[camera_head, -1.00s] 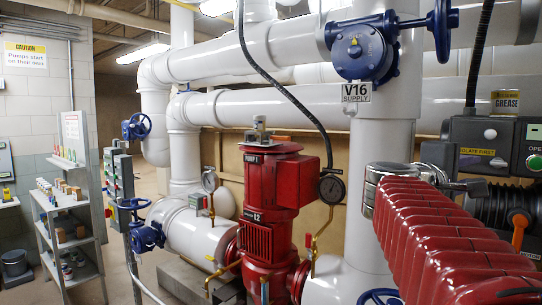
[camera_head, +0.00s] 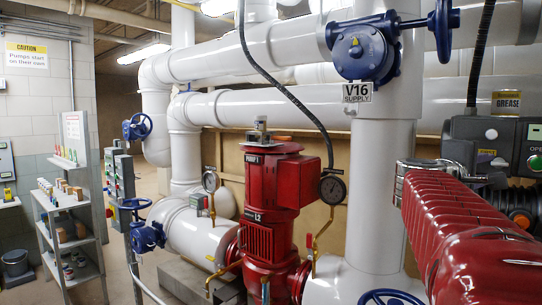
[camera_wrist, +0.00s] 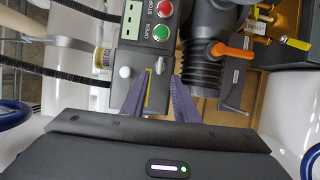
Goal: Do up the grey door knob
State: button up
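A small grey knob (camera_wrist: 160,65) sits on the face of a dark control box (camera_wrist: 130,55) in the wrist view, close to a yellow label strip. My gripper (camera_wrist: 161,77) is open, its two purple fingers reaching to the box face, one on either side of the knob. I cannot tell whether the fingers touch it. In the head view the dark box (camera_head: 465,130) stands at the right, and the knob (camera_head: 499,162) shows small on its lower front. My red arm covers the lower right there, and the fingers are not clearly visible.
A pale round button (camera_wrist: 125,71) and red and green buttons (camera_wrist: 161,33) are on the box. An orange-handled valve (camera_wrist: 232,51) is beside it. White pipes with a blue valve (camera_head: 361,52) and a red pump (camera_head: 272,190) stand to the left.

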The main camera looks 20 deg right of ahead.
aim_at(496, 165)
jog(key=d, duration=0.6)
jog(key=shift+w+d, duration=0.2)
jog(key=shift+d, duration=0.15)
jog(key=shift+c, duration=0.3)
grip_shut()
